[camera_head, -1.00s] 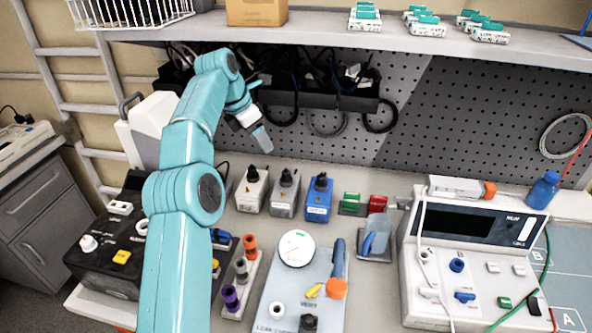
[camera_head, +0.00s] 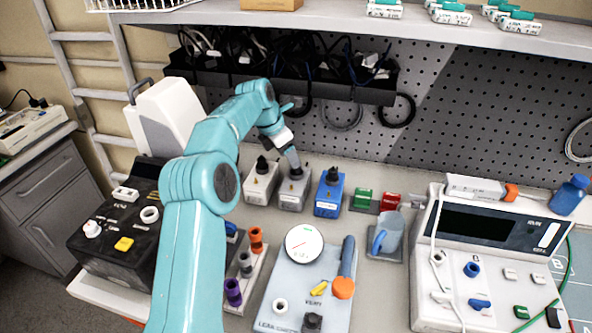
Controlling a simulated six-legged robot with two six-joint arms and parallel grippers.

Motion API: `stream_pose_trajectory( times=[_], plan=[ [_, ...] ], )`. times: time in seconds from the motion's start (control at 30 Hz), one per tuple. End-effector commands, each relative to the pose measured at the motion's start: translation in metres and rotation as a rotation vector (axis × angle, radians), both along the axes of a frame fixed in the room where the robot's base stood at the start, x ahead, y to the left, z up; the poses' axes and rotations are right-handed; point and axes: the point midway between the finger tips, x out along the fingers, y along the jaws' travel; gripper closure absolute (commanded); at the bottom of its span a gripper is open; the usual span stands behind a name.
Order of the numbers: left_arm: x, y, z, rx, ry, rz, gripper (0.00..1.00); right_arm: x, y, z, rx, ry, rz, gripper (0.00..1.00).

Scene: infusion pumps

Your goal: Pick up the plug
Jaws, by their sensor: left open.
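Three small boxes with black plugs on top stand in a row at mid-bench: a white box (camera_head: 261,184), a grey box (camera_head: 293,192) and a blue box (camera_head: 328,197). The black plug on the white box (camera_head: 262,165) and the black plug on the blue box (camera_head: 332,175) show clearly. My left gripper (camera_head: 294,162) is open, pointing down just above the grey box, at its plug. The gripper partly hides that plug, and I cannot tell whether they touch. My right gripper is out of view.
A gauge panel (camera_head: 284,285) lies in front of the boxes. Green (camera_head: 362,199) and red (camera_head: 390,202) blocks and a blue-handled cup (camera_head: 388,235) stand to the right. A cable rack (camera_head: 330,86) hangs behind. A large white meter (camera_head: 425,285) fills the right side.

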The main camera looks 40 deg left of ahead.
Motion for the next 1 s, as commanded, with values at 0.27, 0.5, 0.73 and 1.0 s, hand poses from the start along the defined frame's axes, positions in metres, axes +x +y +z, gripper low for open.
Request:
stream_pose_trajectory(
  times=[0.27, 0.5, 0.73, 1.0],
  plan=[
    [0.019, -0.005, -0.036, -0.001, 0.001, -0.001, 0.43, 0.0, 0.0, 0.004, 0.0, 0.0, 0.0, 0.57],
    [0.02, -0.005, -0.038, -0.001, 0.001, 0.0, 0.43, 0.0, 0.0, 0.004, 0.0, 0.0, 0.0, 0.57],
    [0.019, -0.005, -0.038, -0.001, 0.001, 0.0, 1.0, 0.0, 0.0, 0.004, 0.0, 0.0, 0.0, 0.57],
    [0.02, -0.005, -0.034, 0.0, 0.0, -0.001, 1.0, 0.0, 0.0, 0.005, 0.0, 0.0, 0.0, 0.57]
  ],
)
